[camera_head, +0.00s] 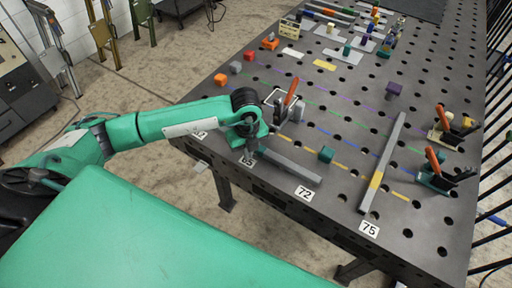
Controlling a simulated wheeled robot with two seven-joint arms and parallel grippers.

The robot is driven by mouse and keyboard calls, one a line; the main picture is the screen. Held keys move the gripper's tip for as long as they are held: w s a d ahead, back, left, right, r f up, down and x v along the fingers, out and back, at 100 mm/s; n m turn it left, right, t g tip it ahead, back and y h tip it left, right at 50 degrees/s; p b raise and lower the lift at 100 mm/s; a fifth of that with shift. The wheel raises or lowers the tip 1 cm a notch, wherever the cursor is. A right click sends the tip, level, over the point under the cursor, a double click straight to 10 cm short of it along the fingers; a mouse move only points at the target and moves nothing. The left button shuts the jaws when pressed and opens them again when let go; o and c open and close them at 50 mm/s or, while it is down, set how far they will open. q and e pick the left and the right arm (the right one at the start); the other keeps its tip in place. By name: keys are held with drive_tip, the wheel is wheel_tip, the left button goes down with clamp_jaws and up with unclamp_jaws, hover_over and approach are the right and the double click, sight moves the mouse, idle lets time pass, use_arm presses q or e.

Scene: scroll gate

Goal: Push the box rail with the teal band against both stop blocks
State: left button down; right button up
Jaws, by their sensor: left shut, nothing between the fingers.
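My left gripper (251,150) is shut and empty, pointing down at the table's near edge. It is at the left end of a grey rail (291,163); I cannot tell whether they touch. No teal band shows on this rail, and the gripper hides its left end. A second, longer grey rail (391,143) lies to the right and has a yellow band (377,180). A teal block (326,154) sits between the two rails. I cannot tell which blocks are the stops. My right gripper is not in view.
Clamps with orange handles stand behind the near rail (288,106) and at the right (436,170). A purple block (394,88) stands farther back. Small blocks (235,68) line the left edge. The perforated table (430,235) has number labels along its near edge.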

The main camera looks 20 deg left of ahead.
use_arm(q)
drive_tip(key=shift+f+b, duration=0.8)
drive_tip(key=shift+f, duration=0.2)
idle(0.3)
drive_tip(key=shift+r, duration=0.3)
idle(0.4)
drive_tip(key=shift+w, duration=0.15)
drive_tip(key=shift+w+d+b, duration=0.2)
drive_tip(key=shift+w+b, duration=0.35)
drive_tip(key=shift+w, duration=0.85)
drive_tip(key=shift+w+d+b, duration=0.2)
drive_tip(key=shift+w+b, duration=0.3)
drive_tip(key=shift+w, duration=0.9)
drive_tip(key=shift+w+d+b, duration=0.2)
drive_tip(key=shift+w+b, duration=0.35)
drive_tip(key=shift+w, duration=0.85)
drive_tip(key=shift+s, duration=0.15)
